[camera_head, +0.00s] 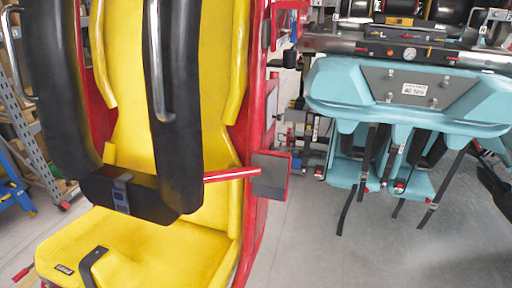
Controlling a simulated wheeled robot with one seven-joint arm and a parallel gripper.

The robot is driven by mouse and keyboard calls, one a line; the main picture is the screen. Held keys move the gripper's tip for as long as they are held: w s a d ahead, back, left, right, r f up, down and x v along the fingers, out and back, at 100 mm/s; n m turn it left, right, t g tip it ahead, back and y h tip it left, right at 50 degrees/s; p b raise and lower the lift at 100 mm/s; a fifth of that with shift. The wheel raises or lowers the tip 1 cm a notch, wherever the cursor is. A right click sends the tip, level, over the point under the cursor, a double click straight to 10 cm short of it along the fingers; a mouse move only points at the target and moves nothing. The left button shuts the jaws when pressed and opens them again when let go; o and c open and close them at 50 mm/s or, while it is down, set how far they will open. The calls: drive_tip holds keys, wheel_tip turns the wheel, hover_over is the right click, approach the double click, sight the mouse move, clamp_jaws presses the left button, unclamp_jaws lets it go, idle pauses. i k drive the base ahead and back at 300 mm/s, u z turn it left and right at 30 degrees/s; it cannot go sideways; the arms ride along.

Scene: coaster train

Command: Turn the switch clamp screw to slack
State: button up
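I cannot make out the switch clamp screw for certain. A silver tube (345,44) with small fittings runs along the top right, above a turquoise seat unit (340,90). A dark bar (376,54) below the tube carries small red and orange knobs and a round pale dial (409,54). These are too small to tell whether any is a clamp screw. I see no gripper that I can identify. A dark shape (495,190) is cut off at the right edge, and I cannot tell what it is.
A yellow seat (215,120) with black restraints (60,90) fills the left. A red rod (230,175) and a grey plate (270,172) stick out on its right. Black straps (347,208) hang below the turquoise unit. Grey floor (340,260) is clear at lower right.

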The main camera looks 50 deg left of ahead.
sight(278, 148)
drive_tip(key=u, duration=0.9)
drive_tip(key=i, duration=0.85)
drive_tip(key=u, duration=1.15)
drive_tip(key=i, duration=0.25)
drive_tip(key=u, duration=3.4)
drive_tip(key=k, duration=1.95)
drive_tip(key=z, duration=0.8)
drive_tip(key=i, duration=0.5)
